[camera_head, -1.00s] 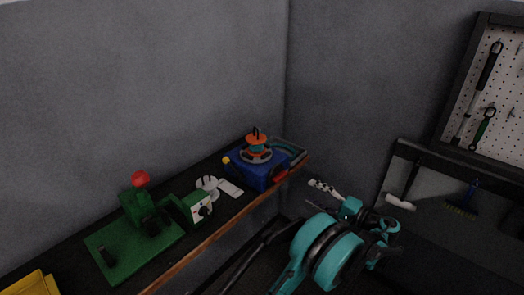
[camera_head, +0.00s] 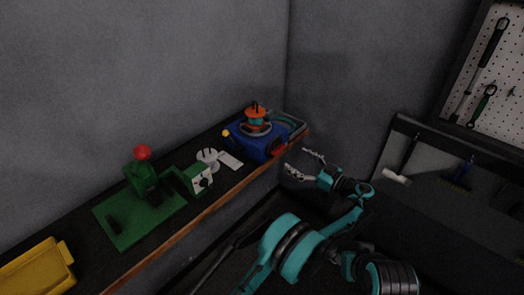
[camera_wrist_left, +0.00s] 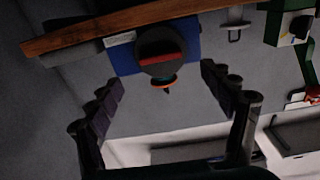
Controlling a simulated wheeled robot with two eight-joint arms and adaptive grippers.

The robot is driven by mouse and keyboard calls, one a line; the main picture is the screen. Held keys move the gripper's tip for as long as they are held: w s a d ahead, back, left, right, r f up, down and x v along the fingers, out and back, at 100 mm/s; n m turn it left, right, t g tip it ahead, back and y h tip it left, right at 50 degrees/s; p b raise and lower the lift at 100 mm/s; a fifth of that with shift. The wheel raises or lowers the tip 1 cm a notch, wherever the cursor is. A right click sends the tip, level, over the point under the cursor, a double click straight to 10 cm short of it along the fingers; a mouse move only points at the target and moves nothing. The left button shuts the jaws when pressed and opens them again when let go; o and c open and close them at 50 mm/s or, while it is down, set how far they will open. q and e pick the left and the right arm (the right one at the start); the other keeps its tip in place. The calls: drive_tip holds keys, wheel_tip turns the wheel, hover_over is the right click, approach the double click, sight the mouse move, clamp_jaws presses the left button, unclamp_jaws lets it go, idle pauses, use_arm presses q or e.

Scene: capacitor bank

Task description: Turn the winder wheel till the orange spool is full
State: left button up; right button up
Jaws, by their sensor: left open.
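The blue winder box (camera_head: 262,141) sits at the far right end of the bench, with the orange spool (camera_head: 255,113) upright on top. How much is wound on the spool is too small to tell. A dark round wheel with a red bar (camera_wrist_left: 162,50) shows on the box's front in the left wrist view, where the picture is upside down; the spool (camera_wrist_left: 163,84) shows below it. My left gripper (camera_head: 300,162) is open and empty, just off the bench edge to the right of the winder. In the wrist view its fingers (camera_wrist_left: 165,95) stand either side of the wheel, apart from it.
A green press with a red knob (camera_head: 142,152), a small green meter box (camera_head: 198,178) and a white item (camera_head: 208,157) stand along the bench (camera_head: 160,247). A yellow bin (camera_head: 35,270) is at the left. Walls close the back corner. Tools hang at the right.

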sight(280, 151)
use_arm(q)
drive_tip(key=b+x, duration=0.1)
drive_tip(key=x, duration=0.5)
drive_tip(key=shift+w+a+f+b, duration=0.1)
drive_tip(key=shift+a+b, duration=0.05)
drive_tip(key=shift+b, duration=0.25)
drive_tip(key=shift+w+a, duration=0.3)
drive_tip(key=shift+a, duration=0.1)
drive_tip(key=c, duration=1.2)
